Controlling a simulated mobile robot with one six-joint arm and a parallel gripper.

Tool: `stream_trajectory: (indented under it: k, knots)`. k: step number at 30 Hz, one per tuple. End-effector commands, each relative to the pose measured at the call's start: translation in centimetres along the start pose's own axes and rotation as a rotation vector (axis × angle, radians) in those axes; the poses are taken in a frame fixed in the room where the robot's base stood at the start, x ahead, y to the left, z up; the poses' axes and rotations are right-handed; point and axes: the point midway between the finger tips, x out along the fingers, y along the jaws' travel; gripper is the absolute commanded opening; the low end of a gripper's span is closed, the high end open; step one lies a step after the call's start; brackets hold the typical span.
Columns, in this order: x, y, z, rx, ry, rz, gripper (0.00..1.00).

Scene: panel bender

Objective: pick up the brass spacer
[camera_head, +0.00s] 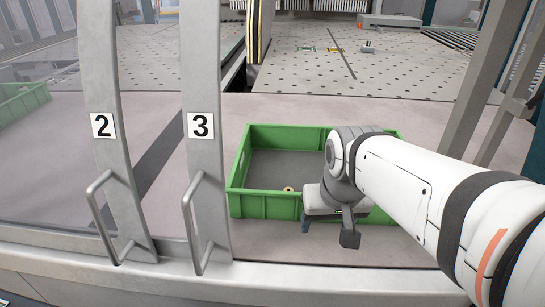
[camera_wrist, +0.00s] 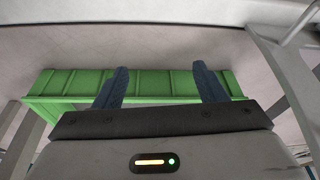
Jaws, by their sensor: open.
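The brass spacer (camera_head: 288,189) is a small ring-like piece. In the head view it shows at the near side of the green crate (camera_head: 262,205), just left of my gripper; its lower part seems hidden by the crate's near wall. My gripper (camera_head: 328,229) is in front of the crate's near wall, fingers apart and empty. In the wrist view the two blue fingers of my gripper (camera_wrist: 162,82) stand wide apart in front of the green crate wall (camera_wrist: 160,84). The spacer does not show in the wrist view.
Grey door frames numbered 2 (camera_head: 103,125) and 3 (camera_head: 201,125), with handles, stand left of the crate. A ledge (camera_head: 330,256) runs along the front. Behind the crate lies a perforated machine table (camera_head: 350,70). A grey post (camera_head: 490,80) rises at right.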

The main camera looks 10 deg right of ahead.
Motion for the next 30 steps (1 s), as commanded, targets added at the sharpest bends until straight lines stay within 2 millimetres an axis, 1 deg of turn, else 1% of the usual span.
stream_trajectory:
  k: [1,3,5,6,8,9,11,12,14,18,21,24,27,30]
  knots:
    - [0.4,-0.2,-1.9,0.023,-0.02,0.001,0.61]
    - [0.9,-0.4,-4.6,0.063,-0.044,0.003,0.55]
    - [1.5,-0.7,-6.9,0.096,-0.062,0.005,0.55]
    - [2.0,-0.8,-8.3,0.118,-0.075,0.008,0.55]
    - [2.9,-1.1,-10.5,0.151,-0.094,0.011,0.55]
    - [3.6,-1.3,-11.9,0.173,-0.106,0.014,0.55]
    - [4.7,-1.6,-14.0,0.206,-0.125,0.019,0.55]
    - [5.6,-1.8,-15.3,0.228,-0.137,0.022,0.55]
    - [7.1,-2.0,-17.3,0.261,-0.155,0.028,0.55]
    - [11.0,-2.7,-21.4,0.337,-0.197,0.044,0.55]
    - [13.8,-3.0,-23.6,0.384,-0.222,0.056,0.55]
    - [16.0,-3.3,-25.2,0.421,-0.24,0.066,0.55]
    - [17.4,-3.5,-26.0,0.444,-0.252,0.073,0.55]
    - [18.2,-3.6,-26.4,0.455,-0.257,0.076,0.55]
